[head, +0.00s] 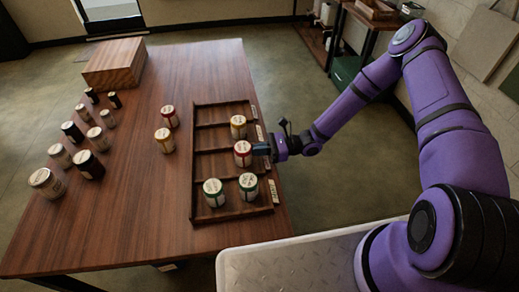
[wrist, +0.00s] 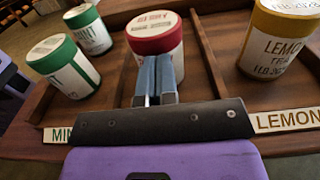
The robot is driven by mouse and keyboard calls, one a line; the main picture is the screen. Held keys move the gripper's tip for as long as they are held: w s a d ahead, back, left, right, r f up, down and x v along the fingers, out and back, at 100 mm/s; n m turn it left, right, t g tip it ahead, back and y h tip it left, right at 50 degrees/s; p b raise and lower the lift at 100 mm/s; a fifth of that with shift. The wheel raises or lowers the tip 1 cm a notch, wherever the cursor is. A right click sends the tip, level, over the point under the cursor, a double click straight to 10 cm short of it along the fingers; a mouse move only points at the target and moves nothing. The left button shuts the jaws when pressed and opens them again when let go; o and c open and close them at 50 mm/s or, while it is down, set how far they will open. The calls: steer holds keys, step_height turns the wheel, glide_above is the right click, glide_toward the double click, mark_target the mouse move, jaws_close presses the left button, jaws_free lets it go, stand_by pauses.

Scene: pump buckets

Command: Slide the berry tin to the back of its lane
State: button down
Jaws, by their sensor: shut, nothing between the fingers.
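The berry tin, a white tin with a red lid (head: 243,152), stands upright in a middle lane of the wooden rack (head: 192,190), near the lane's labelled front end. In the wrist view the red-lidded tin (wrist: 154,35) is straight ahead, its lower front partly hidden by my fingers. My gripper (head: 264,149) is at the front end of that lane, right of the tin in the head view. Its blue-grey fingers (wrist: 155,80) are shut and empty, pointing at the tin. They are at or very near its side; I cannot tell if they touch.
Two green-lidded mint tins (head: 248,184) (head: 213,190) stand in the lane on one side. A yellow-lidded lemon tin (head: 238,126) stands in the lane on the other side. Low dividers separate the lanes. Other tins and a wooden box (head: 114,64) stand on the table's left.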

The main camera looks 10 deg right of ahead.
steer(key=a, duration=1)
steer(key=shift+a, duration=0.15)
steer(key=shift+d, duration=0.55)
steer(key=d, duration=1.3)
steer(key=s+d+r+n+g+h, duration=0.1)
steer(key=s+d+r+n+h, duration=0.25)
steer(key=r, duration=0.65)
steer(key=s+d+r+n+g+h, duration=0.1)
steer(key=s+d+r+n+h, duration=0.3)
steer(key=r, duration=0.6)
steer(key=d+r+n+h, duration=0.2)
steer(key=r+n+h, duration=0.35)
steer(key=r, duration=0.45)
steer(key=s+d+r+n+t+h, duration=0.2)
steer(key=s+d+r+t, duration=0.1)
steer(key=s+r, duration=0.5)
steer(key=s+d+r+n+t+h, duration=0.3)
steer(key=s+d+r+t, duration=0.1)
steer(key=s+r, duration=0.5)
steer(key=shift+s+d+r, duration=0.15)
steer(key=shift+s+d, duration=0.7)
steer(key=shift+s, duration=0.3)
